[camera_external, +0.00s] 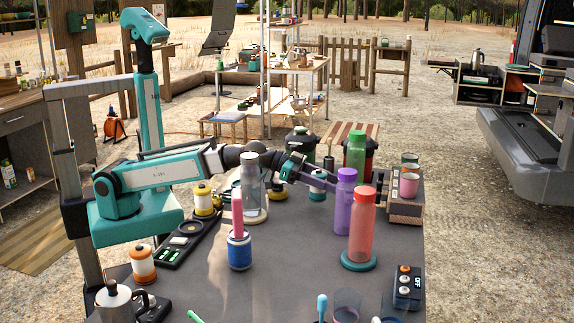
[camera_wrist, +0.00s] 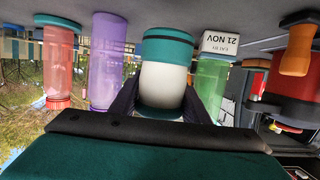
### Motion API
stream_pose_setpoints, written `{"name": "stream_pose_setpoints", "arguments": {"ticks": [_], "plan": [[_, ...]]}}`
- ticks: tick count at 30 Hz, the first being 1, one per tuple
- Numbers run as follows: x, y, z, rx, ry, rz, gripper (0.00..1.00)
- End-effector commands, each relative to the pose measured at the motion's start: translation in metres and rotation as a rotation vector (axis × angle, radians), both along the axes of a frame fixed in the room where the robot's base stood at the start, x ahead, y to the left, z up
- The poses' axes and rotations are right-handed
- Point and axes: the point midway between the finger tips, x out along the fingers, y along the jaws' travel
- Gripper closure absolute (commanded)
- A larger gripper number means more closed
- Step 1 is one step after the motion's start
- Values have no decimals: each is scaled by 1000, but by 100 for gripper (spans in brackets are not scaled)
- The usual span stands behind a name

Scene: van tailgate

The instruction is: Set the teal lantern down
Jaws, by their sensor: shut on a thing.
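The teal lantern (camera_external: 317,190), white-bodied with teal ends, is at the far part of the dark table, left of the purple bottle (camera_external: 344,205). My gripper (camera_external: 316,177) reaches it from the left and is shut around it. In the wrist view, which is upside down, the lantern (camera_wrist: 165,80) sits between the two dark fingers of my gripper (camera_wrist: 160,103). It looks roughly upright, with its teal end toward the tabletop. I cannot tell whether its base touches the table. The fingers and palm hide part of its body.
A red bottle (camera_external: 361,228) on a teal coaster stands to the right, a green bottle (camera_external: 356,150) behind. A grey bottle (camera_external: 249,180) and yellow lantern (camera_external: 204,202) stand to the left. A blue can (camera_external: 239,252) is nearer. The front middle of the table (camera_external: 290,265) is clear.

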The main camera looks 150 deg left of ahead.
Motion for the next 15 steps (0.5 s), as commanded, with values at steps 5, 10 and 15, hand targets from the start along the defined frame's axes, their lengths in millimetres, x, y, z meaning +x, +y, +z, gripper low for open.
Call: {"name": "stream_pose_setpoints", "arguments": {"ticks": [5, 10, 15], "plan": [[0, 0, -2, 0, 0, 0, 83], [0, -1, -19, -1, 1, 0, 83], [0, 0, -34, -1, 1, 0, 83]]}}
